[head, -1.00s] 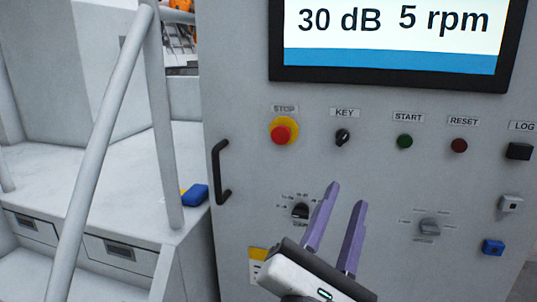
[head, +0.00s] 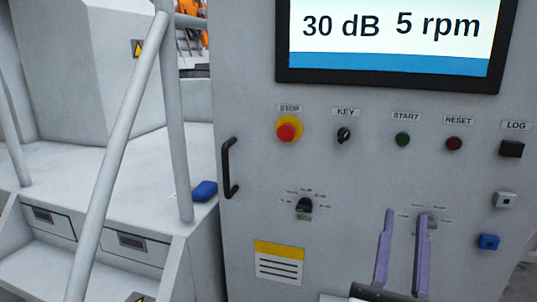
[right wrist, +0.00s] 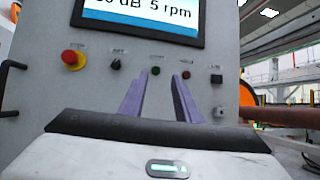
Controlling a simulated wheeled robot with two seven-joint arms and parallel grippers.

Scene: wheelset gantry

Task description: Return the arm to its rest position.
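My right gripper (head: 403,250) is in the lower right of the head view, in front of the grey control cabinet (head: 262,160). Its two purple fingers are apart with nothing between them. One finger partly covers the right rotary knob (head: 432,222). In the right wrist view the fingers (right wrist: 158,98) point up at the cabinet's button row and screen, with an empty gap between them. My left gripper does not show in either view.
The cabinet carries a screen (head: 390,40), a red stop button (head: 287,131), a left rotary knob (head: 304,207) and a black handle (head: 228,168). A grey railing (head: 120,140) and steps stand at left. A blue object (head: 204,191) lies on the platform beside the cabinet.

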